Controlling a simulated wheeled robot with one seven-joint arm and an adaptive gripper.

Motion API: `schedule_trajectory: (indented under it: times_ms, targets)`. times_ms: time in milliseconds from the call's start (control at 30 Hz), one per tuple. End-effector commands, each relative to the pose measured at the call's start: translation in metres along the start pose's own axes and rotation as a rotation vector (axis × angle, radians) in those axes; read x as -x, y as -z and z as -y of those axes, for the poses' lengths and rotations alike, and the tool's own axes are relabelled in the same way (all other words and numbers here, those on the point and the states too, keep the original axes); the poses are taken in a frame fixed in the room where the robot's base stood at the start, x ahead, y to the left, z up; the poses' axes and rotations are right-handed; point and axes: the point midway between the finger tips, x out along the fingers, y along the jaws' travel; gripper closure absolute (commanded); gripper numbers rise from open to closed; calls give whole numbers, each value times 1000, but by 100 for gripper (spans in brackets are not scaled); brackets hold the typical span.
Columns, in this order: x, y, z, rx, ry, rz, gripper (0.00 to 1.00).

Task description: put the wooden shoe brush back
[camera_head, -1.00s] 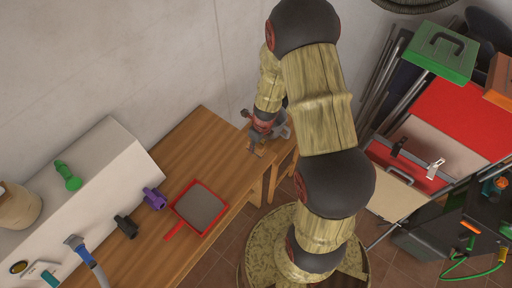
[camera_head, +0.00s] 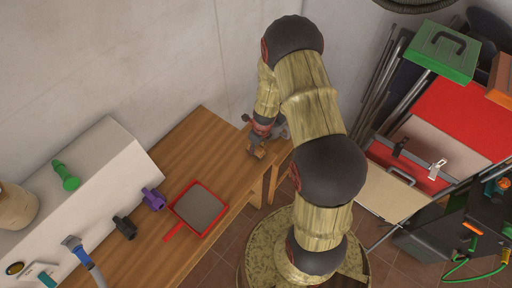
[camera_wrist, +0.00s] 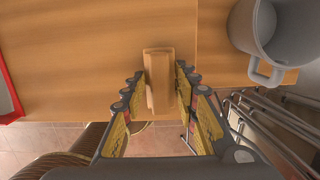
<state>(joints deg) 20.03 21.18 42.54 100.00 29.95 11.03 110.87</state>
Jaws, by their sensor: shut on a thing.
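The wooden shoe brush (camera_wrist: 158,80) is a small light-brown block between the fingers of my gripper (camera_wrist: 155,92) in the wrist view. My gripper is shut on it. In the head view my gripper (camera_head: 259,145) is over the far right end of the wooden table (camera_head: 205,145), and the brush (camera_head: 257,154) shows small beneath it. The brush is near the table's edge; I cannot tell whether it touches the top. Its underside is hidden.
A grey mug-like pot (camera_wrist: 253,35) stands close to the right of my gripper in the wrist view. A red-rimmed dustpan-like tray (camera_head: 198,208) lies on the table. Purple (camera_head: 153,199) and black (camera_head: 125,227) fittings lie left of it. The table's middle is clear.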

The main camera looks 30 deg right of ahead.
Motion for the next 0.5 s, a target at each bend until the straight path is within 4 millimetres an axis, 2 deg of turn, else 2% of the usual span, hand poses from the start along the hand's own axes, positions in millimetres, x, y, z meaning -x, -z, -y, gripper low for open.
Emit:
schedule_trajectory:
  times_ms: [67, 100, 400, 500]
  targets:
    - [-3, 1, 0, 0, 0, 0, 90]
    - [-3, 1, 0, 0, 0, 0, 68]
    - [-2, 0, 0, 0, 0, 0, 52]
    - [-2, 0, 0, 0, 0, 0, 52]
